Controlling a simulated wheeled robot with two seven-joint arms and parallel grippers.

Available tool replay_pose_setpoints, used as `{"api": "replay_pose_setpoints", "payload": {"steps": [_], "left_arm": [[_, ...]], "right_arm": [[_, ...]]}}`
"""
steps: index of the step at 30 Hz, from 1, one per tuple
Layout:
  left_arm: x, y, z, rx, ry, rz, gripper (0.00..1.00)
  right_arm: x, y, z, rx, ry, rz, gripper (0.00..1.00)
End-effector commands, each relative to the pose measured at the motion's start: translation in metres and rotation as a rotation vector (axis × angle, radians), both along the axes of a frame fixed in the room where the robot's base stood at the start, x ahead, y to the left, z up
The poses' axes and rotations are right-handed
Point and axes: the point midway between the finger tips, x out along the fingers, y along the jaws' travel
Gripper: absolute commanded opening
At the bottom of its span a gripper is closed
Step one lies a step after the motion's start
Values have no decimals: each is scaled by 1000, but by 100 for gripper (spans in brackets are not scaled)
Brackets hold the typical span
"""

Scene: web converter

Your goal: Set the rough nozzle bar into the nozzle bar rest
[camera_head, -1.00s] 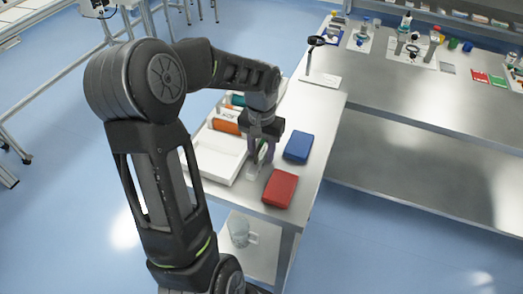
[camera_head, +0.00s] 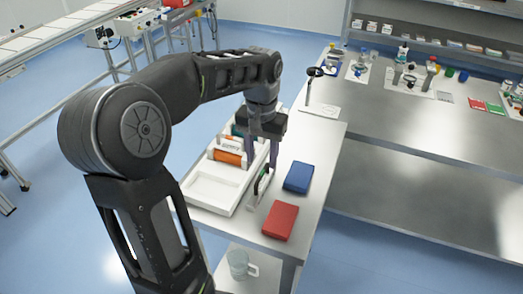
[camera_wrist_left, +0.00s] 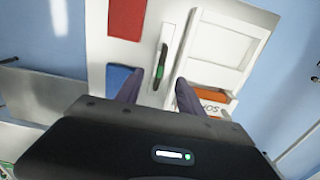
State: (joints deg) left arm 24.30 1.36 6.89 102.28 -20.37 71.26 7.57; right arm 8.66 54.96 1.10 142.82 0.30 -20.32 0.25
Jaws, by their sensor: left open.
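The nozzle bar (camera_head: 262,182), slim and dark with a green part, sits at a slim pale rest (camera_head: 252,202) on the table between the white tray and the two boxes. The bar also shows in the left wrist view (camera_wrist_left: 160,62), lying lengthwise along the rest (camera_wrist_left: 165,28). I cannot tell how fully it is seated. My left gripper (camera_head: 262,163) is open, with its fingers pointing down above the bar's far end. In the left wrist view the open fingertips (camera_wrist_left: 161,74) stand either side of the bar's near end, apart from it. My right gripper is not in view.

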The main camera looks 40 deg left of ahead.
Motion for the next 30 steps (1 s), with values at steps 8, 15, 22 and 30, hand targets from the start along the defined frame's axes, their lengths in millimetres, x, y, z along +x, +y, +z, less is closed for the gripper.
{"api": "replay_pose_setpoints", "payload": {"steps": [8, 15, 22, 30], "left_arm": [[0, 0, 20, 0, 1, -1, 45], [0, 0, 20, 0, 1, -1, 45], [0, 0, 20, 0, 1, 0, 45], [-14, -3, 13, 24, -15, -7, 49]], "right_arm": [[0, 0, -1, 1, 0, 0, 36], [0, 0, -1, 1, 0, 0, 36], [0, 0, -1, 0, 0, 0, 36], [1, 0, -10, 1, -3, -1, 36]]}}
